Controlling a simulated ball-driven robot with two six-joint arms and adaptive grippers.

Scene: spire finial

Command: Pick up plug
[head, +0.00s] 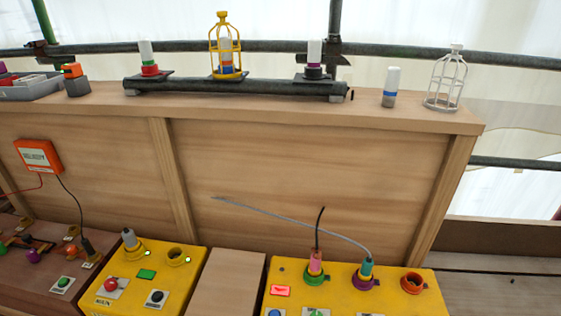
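Several plug-like parts stand in the yellow boxes at the bottom, and I cannot tell which one the task means. A grey plug (129,239) stands in a yellow collar on the left yellow box (190,285). A pink plug (316,263) with a black cable and a teal plug (366,267) with a grey cable stand upright in sockets on the right yellow box (395,302). A dark plug (88,248) with a black cable is at the brown panel on the left. Neither of my grippers is in view.
An open yellow socket (177,256) and an orange-red socket (411,283) look empty. A wooden ledge (430,113) behind carries capped cylinders, a yellow cage (226,45) and a white cage (444,78). An orange meter box (38,156) is on the left. A wooden block (228,280) lies between the boxes.

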